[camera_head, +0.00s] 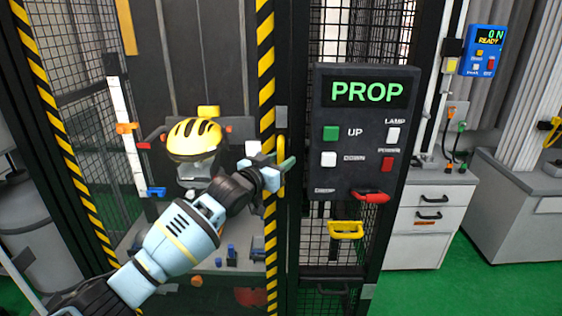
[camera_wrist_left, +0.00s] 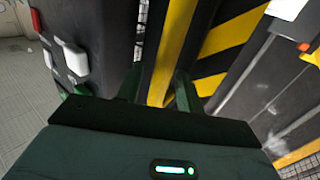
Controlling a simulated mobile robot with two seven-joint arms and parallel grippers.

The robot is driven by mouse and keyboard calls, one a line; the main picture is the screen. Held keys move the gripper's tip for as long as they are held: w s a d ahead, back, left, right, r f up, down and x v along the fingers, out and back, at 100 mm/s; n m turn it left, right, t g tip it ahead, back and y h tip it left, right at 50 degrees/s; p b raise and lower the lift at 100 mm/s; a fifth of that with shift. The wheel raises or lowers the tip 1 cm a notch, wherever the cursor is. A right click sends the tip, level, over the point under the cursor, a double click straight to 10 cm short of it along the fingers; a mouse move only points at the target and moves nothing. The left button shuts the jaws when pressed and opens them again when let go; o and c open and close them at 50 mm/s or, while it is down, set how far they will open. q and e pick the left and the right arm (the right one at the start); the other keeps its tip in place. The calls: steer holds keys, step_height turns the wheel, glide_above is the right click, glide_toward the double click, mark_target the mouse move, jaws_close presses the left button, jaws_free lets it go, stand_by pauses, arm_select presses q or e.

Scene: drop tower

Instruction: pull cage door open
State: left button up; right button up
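The cage door's upright edge (camera_head: 265,60) has yellow and black stripes, and it looks closed against the dark post beside the control panel. A yellow vertical handle (camera_head: 281,178) is on this edge. It also shows as a yellow bar in the left wrist view (camera_wrist_left: 168,58). My left gripper (camera_head: 275,168) is at the handle. In the wrist view its two dark green fingers (camera_wrist_left: 158,95) are apart, with the bar running between them. Whether they touch it I cannot tell. My right gripper is not in view.
The control panel (camera_head: 365,130) reading PROP stands just right of the handle, with buttons, a red lever (camera_head: 370,196) and a yellow handle (camera_head: 345,230) below. A yellow helmet (camera_head: 195,138) is inside the cage. Green floor (camera_head: 440,285) is clear at right before the cabinets (camera_head: 430,220).

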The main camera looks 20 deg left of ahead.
arm_select(q)
steer(key=shift+w, duration=0.2)
jaws_close()
steer(key=shift+d, duration=0.1)
